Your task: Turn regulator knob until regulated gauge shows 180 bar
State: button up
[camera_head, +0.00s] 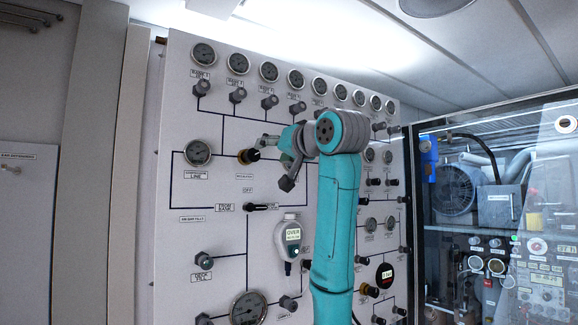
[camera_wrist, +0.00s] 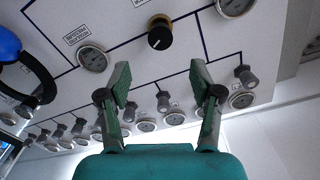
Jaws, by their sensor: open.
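A black knob with a brass collar, probably the regulator knob (camera_head: 249,156), is on the panel right of the gauge labelled as a line gauge (camera_head: 197,153). The knob also shows in the wrist view (camera_wrist: 159,32), where a small gauge (camera_wrist: 92,58) is on its left. My gripper (camera_head: 276,158) is open and empty, just right of the knob in the head view. In the wrist view my gripper's (camera_wrist: 160,72) fingers are spread, with the knob beyond their tips.
A row of gauges (camera_head: 238,62) with small grey knobs (camera_head: 237,95) runs along the panel's top. Below are a black lever (camera_head: 262,206), a white device reading OVER (camera_head: 290,235) and a larger gauge (camera_head: 249,308). A glazed cabinet (camera_head: 490,215) stands at right. My arm hides the panel's middle.

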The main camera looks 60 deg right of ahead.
aim_at(255, 156)
dwell(0.4)
jog(key=w+d+n, duration=0.2)
jog(key=w+n, duration=0.1)
jog(key=n, duration=0.1)
jog(key=w+d+n+y, duration=0.1)
jog(key=w+d+n, duration=0.1)
jog(key=n, duration=0.3)
jog(key=w+d+n+t, duration=0.1)
jog(key=w+d+n, duration=0.1)
jog(key=w+n, duration=0.2)
jog(key=shift+w+d+n+y, duration=0.2)
jog(key=shift+w+n+y, duration=0.2)
jog(key=shift+w, duration=0.05)
jog(key=c, duration=1.2)
jog(key=shift+o, duration=0.2)
